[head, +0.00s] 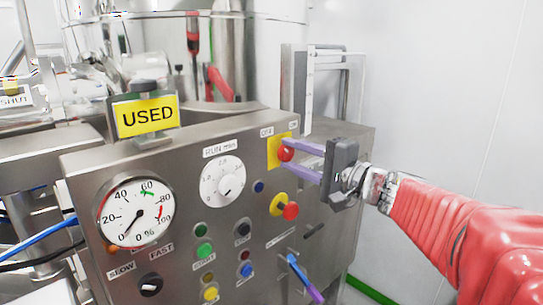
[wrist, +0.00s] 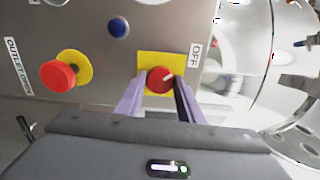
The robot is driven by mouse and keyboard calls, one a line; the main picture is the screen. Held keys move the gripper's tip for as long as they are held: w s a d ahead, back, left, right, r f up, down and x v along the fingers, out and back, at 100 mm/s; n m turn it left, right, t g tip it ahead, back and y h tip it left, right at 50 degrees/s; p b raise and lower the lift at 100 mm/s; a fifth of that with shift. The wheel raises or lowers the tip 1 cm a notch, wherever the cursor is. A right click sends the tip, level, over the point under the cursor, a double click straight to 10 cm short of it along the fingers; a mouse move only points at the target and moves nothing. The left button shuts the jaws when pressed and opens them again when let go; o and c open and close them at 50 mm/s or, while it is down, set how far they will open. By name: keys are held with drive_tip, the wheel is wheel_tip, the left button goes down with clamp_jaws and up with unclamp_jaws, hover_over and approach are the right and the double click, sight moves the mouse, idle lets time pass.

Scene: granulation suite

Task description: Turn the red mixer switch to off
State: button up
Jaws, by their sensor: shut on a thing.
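The red mixer switch (head: 287,155) is a round knob on a yellow plate (head: 273,152) at the upper right of the steel control panel. In the wrist view the red knob (wrist: 159,80) sits between my two purple finger pads, and a white mark on it points right and slightly up, toward the side of the OFF label (wrist: 194,55). My gripper (head: 279,154) reaches in from the right and is shut on the knob; it also shows in the wrist view (wrist: 159,90).
A red emergency button (head: 291,211) on a yellow base stands just below the switch. A white run dial (head: 222,181), a round gauge (head: 136,212) and several coloured buttons fill the panel. A yellow USED sign (head: 148,116) stands on top. The wall side at right is clear.

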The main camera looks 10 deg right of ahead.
drive_tip(key=shift+f+n, duration=0.15)
drive_tip(key=shift+n, duration=0.25)
drive_tip(key=o, duration=1.1)
drive_tip(key=shift+c, duration=0.2)
drive_tip(key=v, duration=1.3)
drive_tip(key=shift+s+d, duration=0.25)
drive_tip(key=shift+s, duration=0.1)
drive_tip(key=shift+a, duration=0.1)
